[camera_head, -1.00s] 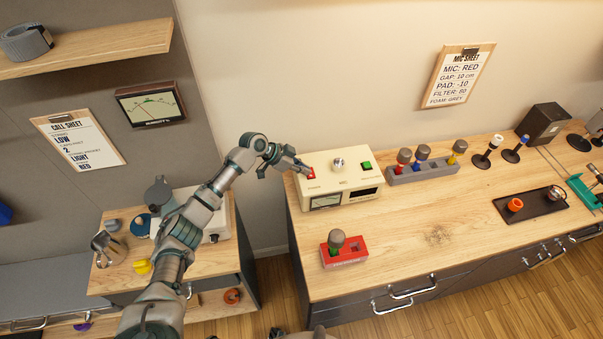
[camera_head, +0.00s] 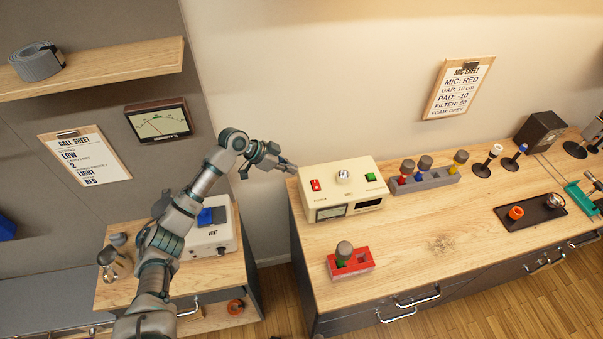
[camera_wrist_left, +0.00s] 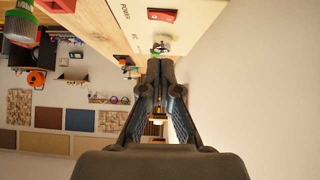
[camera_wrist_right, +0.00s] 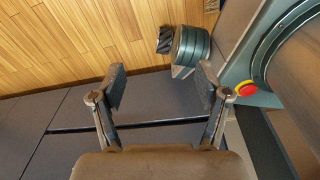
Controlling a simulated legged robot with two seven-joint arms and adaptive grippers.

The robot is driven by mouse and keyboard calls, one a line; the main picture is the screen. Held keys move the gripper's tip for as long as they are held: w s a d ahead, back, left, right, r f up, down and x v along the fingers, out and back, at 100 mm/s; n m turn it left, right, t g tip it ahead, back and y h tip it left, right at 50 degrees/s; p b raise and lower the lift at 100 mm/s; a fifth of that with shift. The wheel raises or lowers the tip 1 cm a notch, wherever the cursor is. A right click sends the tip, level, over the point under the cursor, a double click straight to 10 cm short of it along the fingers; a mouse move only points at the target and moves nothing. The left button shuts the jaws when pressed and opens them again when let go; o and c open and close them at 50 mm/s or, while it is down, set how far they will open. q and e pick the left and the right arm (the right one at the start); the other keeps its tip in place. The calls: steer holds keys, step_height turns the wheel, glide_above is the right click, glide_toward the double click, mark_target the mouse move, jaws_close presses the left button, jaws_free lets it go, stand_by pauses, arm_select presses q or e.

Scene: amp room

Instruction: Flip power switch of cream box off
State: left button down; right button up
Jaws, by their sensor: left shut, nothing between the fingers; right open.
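The cream box (camera_head: 341,188) stands at the left end of the wooden counter. Its red power switch (camera_head: 316,185) is on the top left, with a silver knob (camera_head: 344,175) and a green switch (camera_head: 370,177) to the right. My left gripper (camera_head: 293,169) is shut and empty, just left of the box and apart from the switch. In the left wrist view the red switch (camera_wrist_left: 161,15) lies beyond the shut fingertips (camera_wrist_left: 159,62). My right gripper (camera_wrist_right: 162,80) is open and empty, seen only in its own wrist view, over floor and drawer fronts.
A red holder (camera_head: 350,264) with a grey-topped piece stands in front of the box. A grey rack (camera_head: 425,182) with several coloured pieces is right of it. A white VENT box (camera_head: 212,240) stands on the lower left cabinet. The counter's middle is clear.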

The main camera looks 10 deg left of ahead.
arm_select(q)
steer(key=s+d+f+n+y, duration=0.1)
steer(key=s+f, duration=0.5)
steer(key=s+d+f+n+y, duration=0.1)
steer(key=s+d+f, duration=0.1)
steer(key=s+f, duration=0.4)
steer(key=s+d+f+n, duration=0.1)
steer(key=s+d+f, duration=0.1)
steer(key=s+f, duration=0.4)
steer(key=shift+s+d+f+n+y, duration=0.15)
steer(key=shift+d+f+n+y, duration=0.15)
steer(key=shift+f+y, duration=0.1)
steer(key=s+a+f+n+y, duration=0.2)
steer(key=s+a+n+y, duration=0.15)
steer(key=s+a, duration=0.45)
steer(key=s+a+f+n+y, duration=0.2)
steer(key=s+a+n, duration=0.15)
steer(key=s, duration=0.85)
step_height(320, 180, down, 27)
steer(key=s+g+b, duration=0.1)
steer(key=s+b, duration=0.1)
steer(key=s+a+f+g+b, duration=0.1)
steer(key=s+a+f, duration=0.1)
steer(key=s+f, duration=1.5)
steer(key=shift+f, duration=0.55)
arm_select(e)
steer(key=f, duration=0.2)
steer(key=d+f, duration=0.1)
steer(key=shift+s+f, duration=0.15)
steer(key=shift+f, duration=0.25)
